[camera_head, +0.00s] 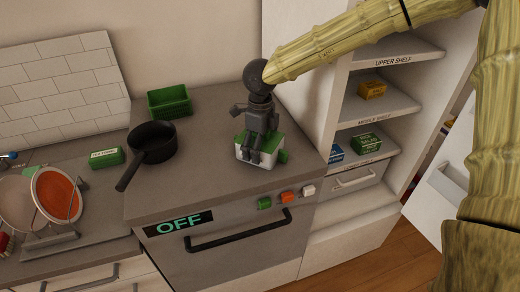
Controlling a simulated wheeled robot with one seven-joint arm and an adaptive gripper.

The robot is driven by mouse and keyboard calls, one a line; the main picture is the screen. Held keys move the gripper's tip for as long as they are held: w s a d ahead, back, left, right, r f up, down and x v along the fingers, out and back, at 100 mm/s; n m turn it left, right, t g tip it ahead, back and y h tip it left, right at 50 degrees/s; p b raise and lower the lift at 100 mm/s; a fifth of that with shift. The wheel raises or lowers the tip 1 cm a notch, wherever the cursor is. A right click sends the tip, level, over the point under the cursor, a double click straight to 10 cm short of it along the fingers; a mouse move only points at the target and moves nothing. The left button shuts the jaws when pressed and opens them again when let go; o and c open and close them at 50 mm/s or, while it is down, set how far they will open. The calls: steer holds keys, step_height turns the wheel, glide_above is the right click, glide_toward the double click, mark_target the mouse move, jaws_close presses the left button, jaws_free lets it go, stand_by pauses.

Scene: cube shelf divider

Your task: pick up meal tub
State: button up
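A white tub with green on it (273,149), which looks like the meal tub, stands on the right part of the grey stove top. My gripper (258,155) points down over it from above. Its dark fingers overlap the tub's top and front and hide part of it. The view does not show whether the fingers touch the tub or how wide they are spread. A small green piece (283,156) shows at the tub's right side.
A black pan (153,142) and a green basket (170,101) stand on the left of the stove top (200,185). A green box (106,156) and a rack with plates (57,195) are further left. Shelves at the right hold a yellow box (372,90) and a green tub (366,143).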

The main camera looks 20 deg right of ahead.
steer(key=c, duration=0.7)
steer(key=shift+w, duration=0.1)
